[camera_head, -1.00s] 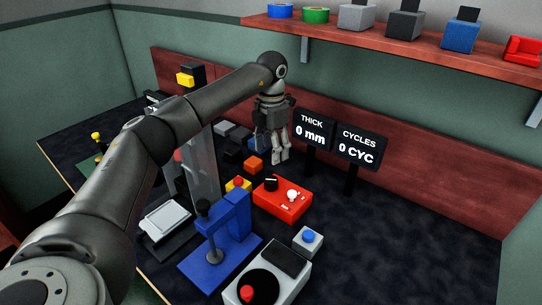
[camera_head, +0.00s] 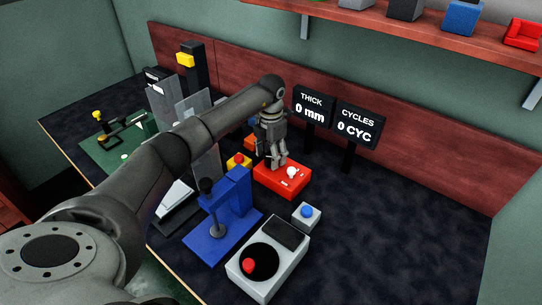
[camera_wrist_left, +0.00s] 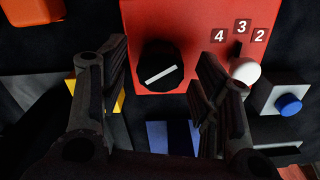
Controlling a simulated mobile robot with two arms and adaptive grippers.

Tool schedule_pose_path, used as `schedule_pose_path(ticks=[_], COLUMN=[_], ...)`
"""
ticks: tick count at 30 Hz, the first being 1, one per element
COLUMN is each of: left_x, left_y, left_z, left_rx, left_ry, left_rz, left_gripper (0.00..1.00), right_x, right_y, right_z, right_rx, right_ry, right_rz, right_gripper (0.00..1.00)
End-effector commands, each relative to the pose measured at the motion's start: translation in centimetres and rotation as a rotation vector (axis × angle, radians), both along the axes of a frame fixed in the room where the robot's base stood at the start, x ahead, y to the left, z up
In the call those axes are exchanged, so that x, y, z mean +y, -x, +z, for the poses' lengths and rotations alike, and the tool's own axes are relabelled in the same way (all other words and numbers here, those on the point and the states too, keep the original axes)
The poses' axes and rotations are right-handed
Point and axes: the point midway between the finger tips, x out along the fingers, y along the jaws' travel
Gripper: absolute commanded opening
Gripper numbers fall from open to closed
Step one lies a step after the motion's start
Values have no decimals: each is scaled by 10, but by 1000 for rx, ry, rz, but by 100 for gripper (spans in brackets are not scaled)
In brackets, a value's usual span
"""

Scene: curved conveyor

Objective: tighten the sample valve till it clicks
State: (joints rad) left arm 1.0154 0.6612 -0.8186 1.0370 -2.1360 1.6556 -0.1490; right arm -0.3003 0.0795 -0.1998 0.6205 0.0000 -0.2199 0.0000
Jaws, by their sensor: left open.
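A red box (camera_head: 296,181) sits on the dark bench, seen in the head view. In the left wrist view, its top (camera_wrist_left: 185,22) carries a round black knob (camera_wrist_left: 155,58) with a white bar across it. A white ball-ended lever (camera_wrist_left: 245,71) stands beside the numbers 4, 3 and 2. No label marks either control as the sample valve. My left gripper (camera_head: 276,164) is open just above the box, its fingers on either side of the knob in the wrist view; contact cannot be told. The knob is hidden behind the gripper in the head view. My right gripper is out of view.
A blue press (camera_head: 228,205) stands in front of the red box, with a grey unit (camera_head: 280,278) and a blue-button box (camera_head: 306,216) nearby. A yellow box with a red button is close at left. Two display signs (camera_head: 358,126) stand behind. The right bench is clear.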

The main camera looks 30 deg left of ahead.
Motion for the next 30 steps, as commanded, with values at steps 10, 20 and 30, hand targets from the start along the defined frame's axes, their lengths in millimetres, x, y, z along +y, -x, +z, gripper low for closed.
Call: schedule_pose_path(ticks=[10, 20, 30], left_x=[-1, 0, 1], left_y=[0, 0, 0], left_z=[-14, -14, -14], left_rx=[-1, 0, -2], left_ry=[1, 0, -2], left_rz=[-2, -2, -67], left_gripper=[58, 29, 12], right_x=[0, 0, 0], right_y=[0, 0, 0], right_z=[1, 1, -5], right_rx=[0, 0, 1], right_ry=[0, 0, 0], right_rz=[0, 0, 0], right_gripper=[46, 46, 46])
